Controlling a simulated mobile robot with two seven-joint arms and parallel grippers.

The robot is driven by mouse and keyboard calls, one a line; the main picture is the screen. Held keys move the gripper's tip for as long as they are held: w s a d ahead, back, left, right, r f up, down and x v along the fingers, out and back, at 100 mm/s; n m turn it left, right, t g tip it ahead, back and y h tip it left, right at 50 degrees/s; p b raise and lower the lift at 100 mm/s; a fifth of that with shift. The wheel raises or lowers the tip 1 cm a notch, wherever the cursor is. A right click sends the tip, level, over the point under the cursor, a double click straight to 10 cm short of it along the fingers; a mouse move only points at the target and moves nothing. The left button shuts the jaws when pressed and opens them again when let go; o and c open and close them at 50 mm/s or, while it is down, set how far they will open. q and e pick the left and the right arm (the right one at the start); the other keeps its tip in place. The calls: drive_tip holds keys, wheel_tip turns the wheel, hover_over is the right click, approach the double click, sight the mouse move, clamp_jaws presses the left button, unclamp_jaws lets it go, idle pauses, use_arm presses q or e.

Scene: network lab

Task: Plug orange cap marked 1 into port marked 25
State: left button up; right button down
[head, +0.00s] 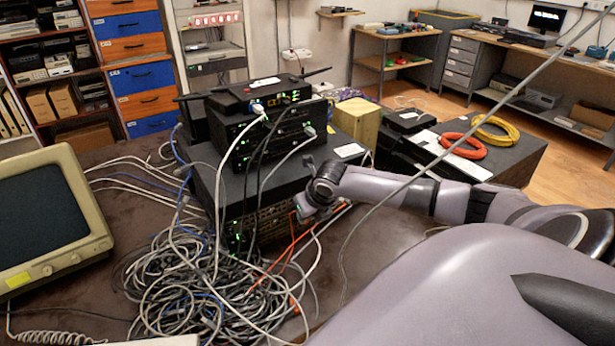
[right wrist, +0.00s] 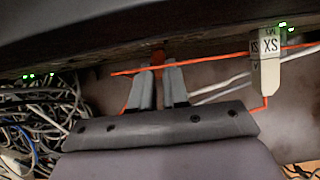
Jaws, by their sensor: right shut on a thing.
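My right gripper (head: 301,207) is at the front of the lower rack unit (head: 270,222). It also shows in the right wrist view (right wrist: 159,72), with its two fingers close together on a small orange cap (right wrist: 158,58). The cap is at the dark front edge of the unit (right wrist: 90,54); I cannot tell whether it is in a port. An orange cable (right wrist: 200,62) runs by the fingertips. The mark on the cap and port 25 cannot be made out. My left gripper is not in view.
A white tag (right wrist: 268,70) reading "XS" hangs right of the fingers on an orange cable. A heap of tangled cables (head: 200,285) lies before the rack. Stacked network boxes (head: 265,95) with antennas stand on top. An old monitor (head: 100,243) is at the left.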

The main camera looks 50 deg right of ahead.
drive_tip(key=shift+w, duration=0.25)
drive_tip(key=c, duration=1)
unclamp_jaws()
drive_tip(key=shift+c, duration=0.2)
drive_tip(key=v, duration=0.7)
drive_tip(key=shift+s, duration=0.1)
